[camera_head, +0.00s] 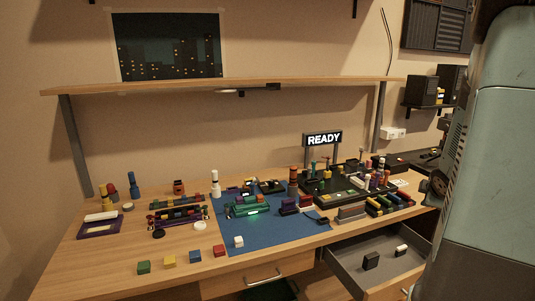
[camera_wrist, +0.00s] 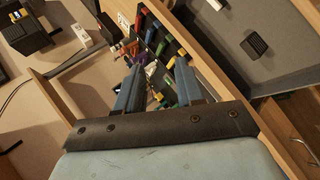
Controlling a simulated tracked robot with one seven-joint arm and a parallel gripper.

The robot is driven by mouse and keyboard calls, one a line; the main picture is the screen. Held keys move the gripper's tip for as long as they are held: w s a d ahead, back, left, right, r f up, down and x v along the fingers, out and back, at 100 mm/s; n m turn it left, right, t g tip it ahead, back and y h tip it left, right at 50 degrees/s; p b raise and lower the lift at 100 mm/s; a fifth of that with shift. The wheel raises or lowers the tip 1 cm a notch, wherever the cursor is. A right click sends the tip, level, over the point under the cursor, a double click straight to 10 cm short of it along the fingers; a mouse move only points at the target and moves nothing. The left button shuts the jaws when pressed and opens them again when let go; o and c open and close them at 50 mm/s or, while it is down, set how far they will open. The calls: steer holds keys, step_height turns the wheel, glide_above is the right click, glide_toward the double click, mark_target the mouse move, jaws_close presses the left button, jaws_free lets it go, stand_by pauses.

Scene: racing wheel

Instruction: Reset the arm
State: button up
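My gripper (camera_wrist: 156,74) shows in the wrist view, with its two blue fingers apart and nothing held between them. Behind the fingers are the wooden desk's edge and a dark tray of coloured parts (camera_wrist: 157,38); I cannot tell how far off they are. In the head view my arm fills the right side, and the gripper itself is not seen there.
The wooden desk (camera_head: 120,250) carries a blue mat (camera_head: 268,232), coloured blocks and a black board with a READY sign (camera_head: 323,139). A grey drawer (camera_head: 345,262) stands open at the front right, holding two small items. A shelf (camera_head: 200,86) runs above the desk.

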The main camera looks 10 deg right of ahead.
steer(key=s+a+r+m+g, duration=0.1)
steer(key=s+a+r+m, duration=0.2)
steer(key=a+r, duration=0.35)
steer(key=s+a+r+m, duration=0.2)
steer(key=a+r+m, duration=0.15)
steer(key=a, duration=0.65)
steer(key=s+a+r+m+g+y, duration=0.2)
steer(key=s+a+r+m+y, duration=0.1)
steer(key=s+a, duration=1.1)
steer(key=a+m+y, duration=0.1)
steer(key=a, duration=0.2)
steer(key=shift+s+r+y, duration=0.15)
steer(key=shift+r+y, duration=0.05)
steer(key=shift+y, duration=0.2)
